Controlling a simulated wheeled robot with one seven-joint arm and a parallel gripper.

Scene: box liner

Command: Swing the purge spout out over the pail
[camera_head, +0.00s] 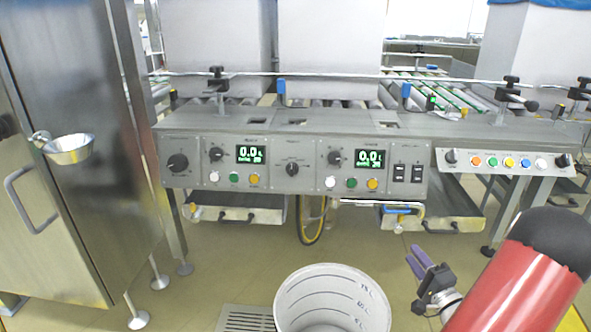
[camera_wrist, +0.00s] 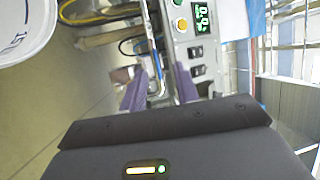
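The purge spout appears to be the thin bright pipe (camera_head: 372,203) under the right part of the control panel. It runs along the panel's lower edge, with a blue sleeved piece (camera_head: 398,210) and a bent end at its right. The pail (camera_head: 284,303) is white with inside markings and stands on the floor in front; its edge shows in the wrist view (camera_wrist: 40,45). My gripper (camera_head: 413,254) has purple fingers, parted and empty, below and in front of the pipe's right end. In the wrist view the fingers (camera_wrist: 146,80) point toward the pipe (camera_wrist: 154,45).
The control panel (camera_head: 292,190) has knobs, buttons and two green displays. A steel cabinet (camera_head: 100,190) with a small bowl (camera_head: 68,150) stands at left. A floor grate (camera_head: 245,319) lies left of the pail. Floor between pail and panel looks clear.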

